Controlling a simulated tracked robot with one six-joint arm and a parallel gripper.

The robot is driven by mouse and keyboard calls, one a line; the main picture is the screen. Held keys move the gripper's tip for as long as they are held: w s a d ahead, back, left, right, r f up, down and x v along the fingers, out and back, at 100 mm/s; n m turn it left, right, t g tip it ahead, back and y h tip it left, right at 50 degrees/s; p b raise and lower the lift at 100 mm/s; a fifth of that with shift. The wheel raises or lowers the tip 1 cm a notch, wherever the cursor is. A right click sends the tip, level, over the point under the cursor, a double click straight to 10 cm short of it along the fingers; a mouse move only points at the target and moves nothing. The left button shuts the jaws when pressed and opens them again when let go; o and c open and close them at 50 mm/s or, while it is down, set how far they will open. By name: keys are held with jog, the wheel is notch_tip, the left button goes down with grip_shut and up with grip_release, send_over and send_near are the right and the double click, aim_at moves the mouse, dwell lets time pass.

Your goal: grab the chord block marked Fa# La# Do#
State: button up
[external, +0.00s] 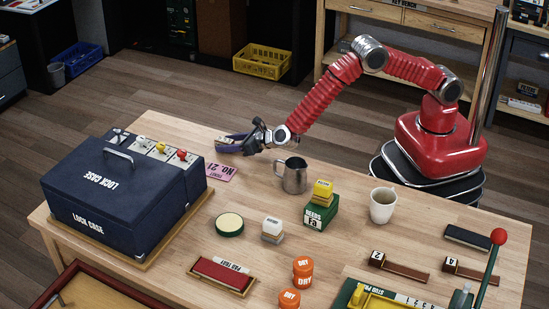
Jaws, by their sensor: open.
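A small yellow-topped block (323,188) sits on the green REEDS box (320,212) near the middle of the table. A white-topped block (272,229) stands on the table to the left of that box. Any chord marking on either block is too small to read, so I cannot tell which is Fa# La# Do#. My gripper (250,141) is open at the far edge of the table, left of the metal mug and well apart from both blocks. A dark blue-purple item (230,144) is beside its fingers; I cannot tell whether they touch.
A metal mug (291,175) stands between my gripper and the REEDS box. A pale cup (383,206) is to the right. A dark blue lock case (125,190) fills the left.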

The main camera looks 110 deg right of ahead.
jog(key=shift+x, duration=0.75)
jog(key=shift+c, duration=0.4)
jog(key=c, duration=1.1)
